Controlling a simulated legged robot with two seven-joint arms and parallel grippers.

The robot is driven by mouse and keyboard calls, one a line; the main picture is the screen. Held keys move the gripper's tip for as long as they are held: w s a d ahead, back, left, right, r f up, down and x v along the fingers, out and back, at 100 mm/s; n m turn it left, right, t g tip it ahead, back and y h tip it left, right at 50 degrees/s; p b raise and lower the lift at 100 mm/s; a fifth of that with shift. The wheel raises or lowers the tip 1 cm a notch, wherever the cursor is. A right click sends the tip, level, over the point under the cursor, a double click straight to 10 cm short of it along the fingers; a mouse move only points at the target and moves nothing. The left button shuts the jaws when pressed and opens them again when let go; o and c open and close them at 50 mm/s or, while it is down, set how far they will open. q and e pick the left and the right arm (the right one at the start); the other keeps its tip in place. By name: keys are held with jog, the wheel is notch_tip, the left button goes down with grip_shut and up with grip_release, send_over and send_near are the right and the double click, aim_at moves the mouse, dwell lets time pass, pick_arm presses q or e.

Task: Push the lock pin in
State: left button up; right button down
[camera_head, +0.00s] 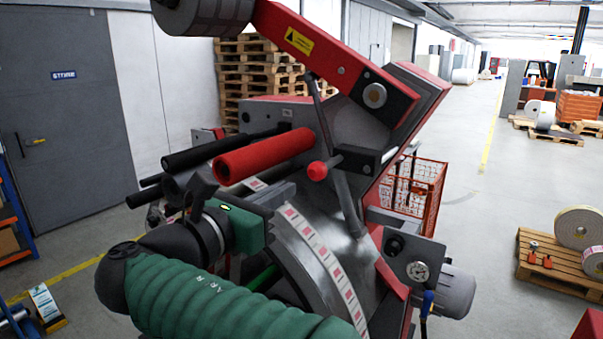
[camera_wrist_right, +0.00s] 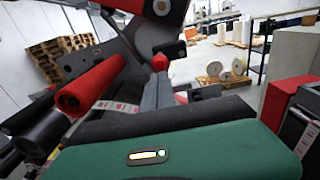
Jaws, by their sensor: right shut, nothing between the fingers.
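The lock pin, a round red knob (camera_head: 317,171) on a short dark stem, sticks out of a black block (camera_head: 362,160) on the machine's face. In the right wrist view the red knob (camera_wrist_right: 160,62) shows just beyond my fingertips. My right gripper (camera_head: 290,188) is shut and empty, a little left of and below the knob in the head view. In the right wrist view its grey fingers (camera_wrist_right: 158,84) lie together and point at the knob. Whether they touch it is hard to tell. My left gripper is not in view.
A red roller (camera_head: 262,157) and black rollers (camera_head: 215,148) stick out left of the knob. A grey lever (camera_head: 340,190) runs close by it. A label strip (camera_head: 325,260) passes below. A red arm (camera_head: 320,50) slants above.

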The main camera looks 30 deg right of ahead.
aim_at(312, 174)
jog(key=p+x, duration=0.2)
jog(key=x, duration=0.4)
jog(key=shift+w, duration=0.1)
jog(key=shift+d+f, duration=0.1)
jog(key=shift+d, duration=0.15)
jog(key=shift+a, duration=0.1)
jog(key=x, duration=0.3)
jog(key=shift+w, duration=0.1)
